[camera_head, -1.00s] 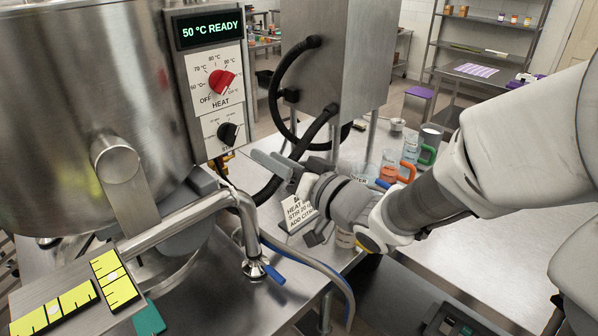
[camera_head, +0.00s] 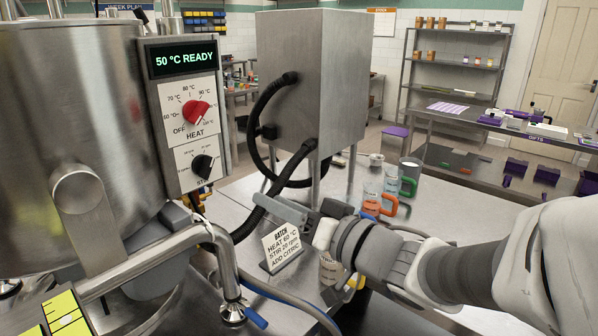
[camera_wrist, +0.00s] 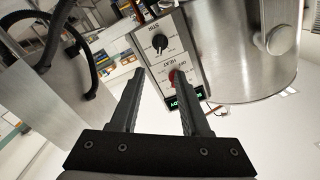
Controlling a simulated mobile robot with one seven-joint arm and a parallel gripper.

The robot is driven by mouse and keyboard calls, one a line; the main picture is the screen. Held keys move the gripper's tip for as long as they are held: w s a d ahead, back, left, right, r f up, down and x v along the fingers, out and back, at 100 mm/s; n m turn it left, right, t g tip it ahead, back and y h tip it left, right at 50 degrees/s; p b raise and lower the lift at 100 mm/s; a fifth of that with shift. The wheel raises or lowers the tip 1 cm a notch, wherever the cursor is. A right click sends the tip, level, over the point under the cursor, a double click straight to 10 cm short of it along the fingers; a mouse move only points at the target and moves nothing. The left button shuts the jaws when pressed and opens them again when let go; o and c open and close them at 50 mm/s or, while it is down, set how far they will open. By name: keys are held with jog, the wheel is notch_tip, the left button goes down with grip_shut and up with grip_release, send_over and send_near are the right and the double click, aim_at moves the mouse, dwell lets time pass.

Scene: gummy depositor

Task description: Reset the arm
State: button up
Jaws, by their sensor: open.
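My gripper (camera_head: 268,208) is open and empty in the head view, at the end of my arm reaching in from the right. It is in front of the steel box and just above the batch card. In the wrist view the two dark fingers (camera_wrist: 160,85) stand apart with nothing between them. Beyond them is the control panel (camera_head: 188,115) with a red HEAT knob (camera_head: 196,112), a black stir knob (camera_head: 203,165) and a display reading 50 °C READY. The panel also shows tilted in the wrist view (camera_wrist: 190,50).
A large steel kettle (camera_head: 70,140) stands left, with a pipe and blue-handled valve (camera_head: 234,312) below. A steel box (camera_head: 310,90) with black hoses stands behind my gripper.

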jog(key=d+m+t+h+p, duration=0.15)
jog(key=d+m+h, duration=0.35)
jog(key=d+h, duration=1.05)
jog(key=s+d+f+g+y, duration=0.1)
jog(key=s+f+g, duration=0.2)
jog(key=s, duration=0.4)
jog(key=s+d+f+n+g+y, duration=0.1)
jog(key=s+g, duration=0.3)
jog(key=s, duration=0.4)
jog(key=shift+f+g+p, duration=0.35)
jog(key=shift+f+p, duration=0.05)
jog(key=shift+f, duration=0.5)
jog(key=shift+s+a, duration=0.1)
